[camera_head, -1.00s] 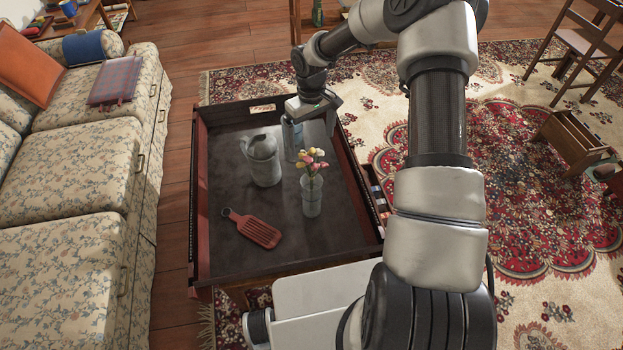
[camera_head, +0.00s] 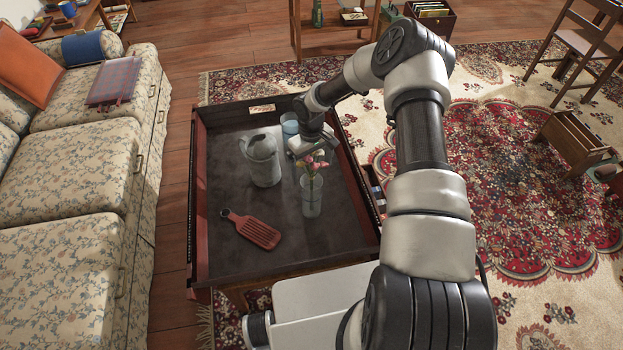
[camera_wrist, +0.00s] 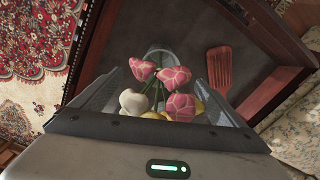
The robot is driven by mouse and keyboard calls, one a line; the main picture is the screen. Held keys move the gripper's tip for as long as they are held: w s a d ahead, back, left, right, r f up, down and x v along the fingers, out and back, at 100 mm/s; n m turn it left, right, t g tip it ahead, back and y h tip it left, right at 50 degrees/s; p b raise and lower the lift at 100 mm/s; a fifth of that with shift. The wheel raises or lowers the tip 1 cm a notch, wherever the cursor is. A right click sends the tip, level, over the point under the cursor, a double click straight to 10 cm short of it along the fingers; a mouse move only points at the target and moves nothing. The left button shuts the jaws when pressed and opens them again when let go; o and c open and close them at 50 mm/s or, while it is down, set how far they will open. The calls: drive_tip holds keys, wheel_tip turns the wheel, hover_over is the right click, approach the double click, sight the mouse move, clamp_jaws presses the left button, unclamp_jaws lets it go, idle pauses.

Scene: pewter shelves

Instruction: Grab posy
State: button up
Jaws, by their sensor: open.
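The posy (camera_head: 312,167), pink, white and yellow blooms on green stems, stands in a clear glass vase (camera_head: 311,198) on the dark tray table. My gripper (camera_head: 308,157) is at the blooms, just behind and above the vase in the head view. In the wrist view the posy (camera_wrist: 160,88) lies between my two open fingers, which stand apart on either side of it. The glass (camera_wrist: 158,52) shows beyond the blooms. The fingertips are partly hidden in the head view, and I cannot tell whether they touch the stems.
A grey pitcher (camera_head: 263,163) stands left of the vase, a blue glass (camera_head: 289,126) behind. A red slotted paddle (camera_head: 255,230) lies at the front; it also shows in the wrist view (camera_wrist: 219,68). The raised table rim (camera_head: 202,200) surrounds them. A floral sofa (camera_head: 70,240) is at left.

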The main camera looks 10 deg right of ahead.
drive_tip(key=c, duration=1.3)
drive_tip(key=shift+r, duration=0.1)
